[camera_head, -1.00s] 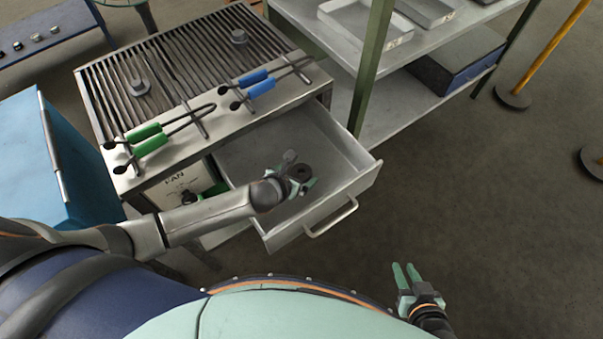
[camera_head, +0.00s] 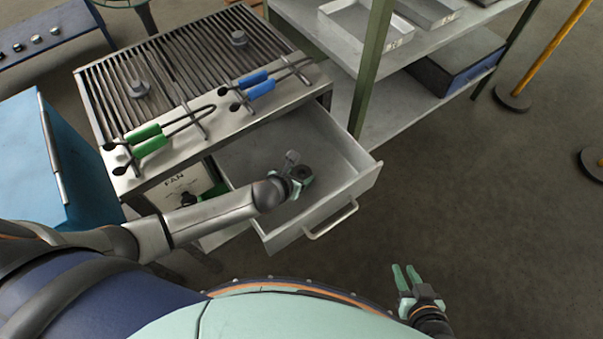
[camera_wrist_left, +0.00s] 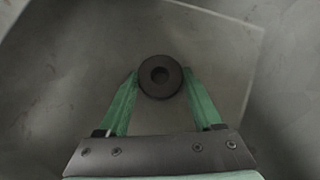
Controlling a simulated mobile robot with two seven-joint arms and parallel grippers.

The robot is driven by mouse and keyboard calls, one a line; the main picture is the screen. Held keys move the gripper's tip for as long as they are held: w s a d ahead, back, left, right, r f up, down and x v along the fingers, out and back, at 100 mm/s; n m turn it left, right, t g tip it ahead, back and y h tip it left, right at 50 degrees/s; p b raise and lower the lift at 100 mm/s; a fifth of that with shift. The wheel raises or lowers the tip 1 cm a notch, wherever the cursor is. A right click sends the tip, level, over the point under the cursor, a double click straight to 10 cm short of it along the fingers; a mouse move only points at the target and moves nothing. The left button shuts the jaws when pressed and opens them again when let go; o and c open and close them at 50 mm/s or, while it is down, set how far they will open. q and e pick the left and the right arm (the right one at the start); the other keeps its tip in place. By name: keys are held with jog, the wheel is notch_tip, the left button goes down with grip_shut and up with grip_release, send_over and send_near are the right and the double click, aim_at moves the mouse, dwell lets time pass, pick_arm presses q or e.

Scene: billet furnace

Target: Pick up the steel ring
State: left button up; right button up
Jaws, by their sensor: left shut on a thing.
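The steel ring (camera_wrist_left: 161,77) is a dark, thick ring with a round hole, seen from above in the left wrist view. It also shows in the head view (camera_head: 304,172), in the open metal drawer (camera_head: 352,184). My left gripper (camera_wrist_left: 160,84) has a green finger on each side of the ring and is shut on it. In the head view my left gripper (camera_head: 300,181) is at the drawer, with its wrist partly hiding the fingers. I cannot tell how high the ring is above the drawer floor. My right gripper (camera_head: 407,276) is open and empty above the floor at the lower right.
The drawer pulls out under a grill (camera_head: 200,60) with green-handled tongs (camera_head: 145,132) and blue-handled tongs (camera_head: 252,77) on top. A green-posted metal shelf (camera_head: 350,50) stands behind. A blue box (camera_head: 75,150) is at the left.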

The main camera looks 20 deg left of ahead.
pick_arm(q)
grip_shut()
